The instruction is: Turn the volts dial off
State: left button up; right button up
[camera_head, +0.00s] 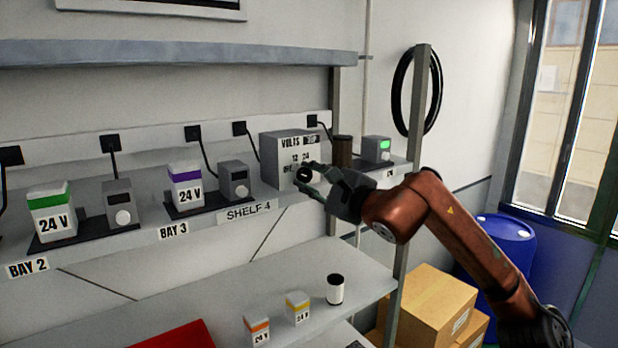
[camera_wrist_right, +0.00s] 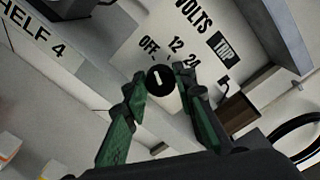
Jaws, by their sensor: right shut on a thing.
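The volts box (camera_head: 284,152) is a grey-white unit on the shelf marked SHELF 4, with VOLTS, 12, 24 and a partly covered OFF printed on its face. Its dial (camera_head: 304,174) is a round black knob with a white mark. In the right wrist view the dial (camera_wrist_right: 160,79) sits below the OFF, 12 and 24 labels, its white mark slanting up to the left, roughly toward OFF. My right gripper (camera_head: 312,180) is at the box front, its fingers (camera_wrist_right: 166,88) shut on the dial from both sides. My left gripper is not in view.
24 V boxes with green (camera_head: 51,212) and purple (camera_head: 186,186) tops stand beside grey units on the shelf. A brown cylinder (camera_head: 343,151) and a unit with a green light (camera_head: 377,149) stand right of the volts box. A shelf post (camera_head: 410,150) rises near my right arm.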

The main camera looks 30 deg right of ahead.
jog(key=shift+n, duration=0.4)
jog(key=o, duration=1.2)
jog(key=shift+c, duration=0.2)
jog(key=shift+s, duration=0.1)
jog(key=s, duration=0.7)
jog(key=shift+s+d, duration=0.3)
jog(key=shift+s, duration=0.1)
